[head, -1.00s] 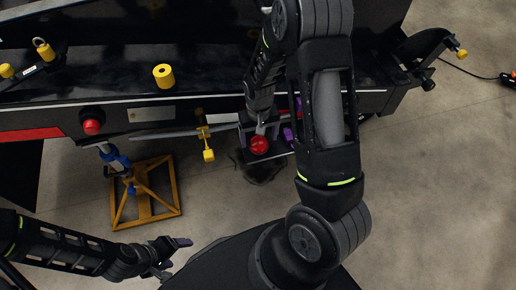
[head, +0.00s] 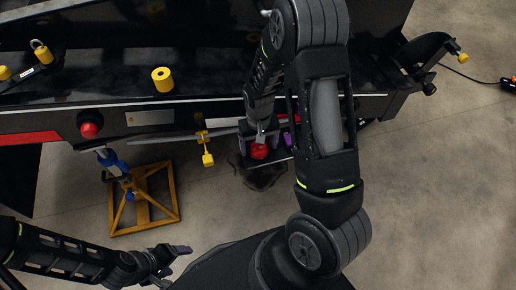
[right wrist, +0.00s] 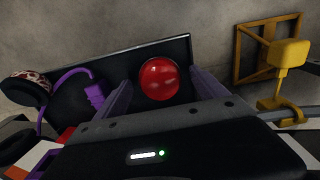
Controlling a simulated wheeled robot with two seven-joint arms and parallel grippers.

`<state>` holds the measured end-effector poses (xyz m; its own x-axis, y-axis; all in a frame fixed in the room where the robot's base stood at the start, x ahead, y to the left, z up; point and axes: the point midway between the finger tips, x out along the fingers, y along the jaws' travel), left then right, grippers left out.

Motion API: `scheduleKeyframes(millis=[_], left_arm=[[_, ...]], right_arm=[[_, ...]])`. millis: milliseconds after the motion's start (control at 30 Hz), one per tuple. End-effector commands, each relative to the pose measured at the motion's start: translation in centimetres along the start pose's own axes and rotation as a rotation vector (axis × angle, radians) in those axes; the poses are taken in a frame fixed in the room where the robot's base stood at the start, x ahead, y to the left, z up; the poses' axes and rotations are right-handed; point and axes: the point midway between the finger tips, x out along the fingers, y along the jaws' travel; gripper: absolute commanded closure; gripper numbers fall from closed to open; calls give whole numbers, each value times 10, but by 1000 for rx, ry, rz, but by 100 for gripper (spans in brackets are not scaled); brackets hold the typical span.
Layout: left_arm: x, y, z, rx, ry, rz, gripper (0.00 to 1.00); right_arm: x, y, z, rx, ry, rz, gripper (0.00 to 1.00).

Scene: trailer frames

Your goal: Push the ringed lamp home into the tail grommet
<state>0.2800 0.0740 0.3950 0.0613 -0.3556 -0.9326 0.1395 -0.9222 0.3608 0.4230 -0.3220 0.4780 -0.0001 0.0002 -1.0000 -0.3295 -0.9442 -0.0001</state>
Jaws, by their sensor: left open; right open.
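A round red lamp (head: 259,151) sits at the lower edge of the trailer, below my right forearm. In the right wrist view the red lamp (right wrist: 159,79) lies between the two open fingers of my right gripper (right wrist: 160,95), in front of a dark panel. I cannot tell whether the fingers touch it. In the head view my right gripper (head: 264,140) partly covers it. A black ring (right wrist: 25,88) with a speckled inside stands left of the lamp; I cannot tell whether it is the grommet. My left gripper (head: 172,262) is open and empty, low at the left.
Another red lamp (head: 89,129) sits in a black mount at the left. A purple cable plug (right wrist: 95,94) is beside my right fingers. A yellow block (head: 208,160) hangs from the bar, and an orange stand (head: 143,200) is below. Open concrete floor lies at the right.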

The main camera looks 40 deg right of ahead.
Motion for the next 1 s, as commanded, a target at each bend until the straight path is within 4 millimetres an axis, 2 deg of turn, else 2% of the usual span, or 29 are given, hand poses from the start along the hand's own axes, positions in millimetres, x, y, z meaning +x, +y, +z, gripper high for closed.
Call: scheduleKeyframes(millis=[667, 1000], left_arm=[[-1, 0, 0, 0, 0, 0, 28], [-1, 0, 0, 0, 0, 0, 28]], right_arm=[[0, 0, 0, 0, 0, 0, 19], [0, 0, 0, 0, 0, 0, 47]])
